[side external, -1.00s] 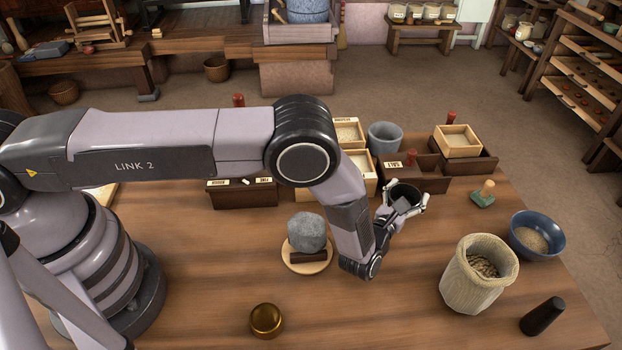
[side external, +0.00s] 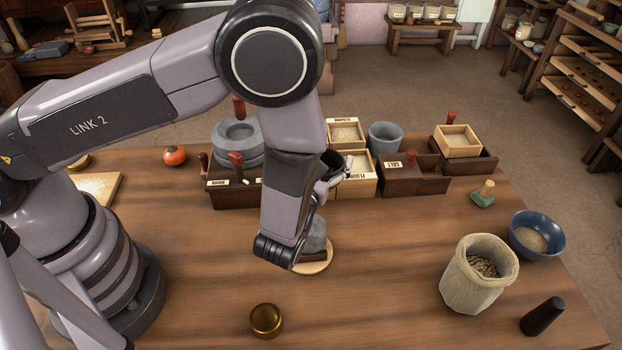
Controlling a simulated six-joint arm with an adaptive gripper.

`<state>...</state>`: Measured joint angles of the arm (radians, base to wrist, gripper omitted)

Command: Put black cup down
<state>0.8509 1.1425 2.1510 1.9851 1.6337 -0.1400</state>
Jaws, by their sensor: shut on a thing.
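My gripper (side external: 336,178) is mostly hidden behind my arm's last links, in front of the flour box (side external: 360,186). One pale finger shows at its right side. It is shut on the black cup (side external: 331,159), of which only a small dark part shows above the finger. The rest of the cup is hidden, and I cannot tell how high its base is above the table.
A grey stone (side external: 315,234) on a round wooden board (side external: 318,264) is close below and partly hidden. Dark salt drawers (side external: 412,182) and a grey pot (side external: 384,138) stand behind to the right. A brass bowl (side external: 266,320) is in front. The centre-right table (side external: 400,250) is clear.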

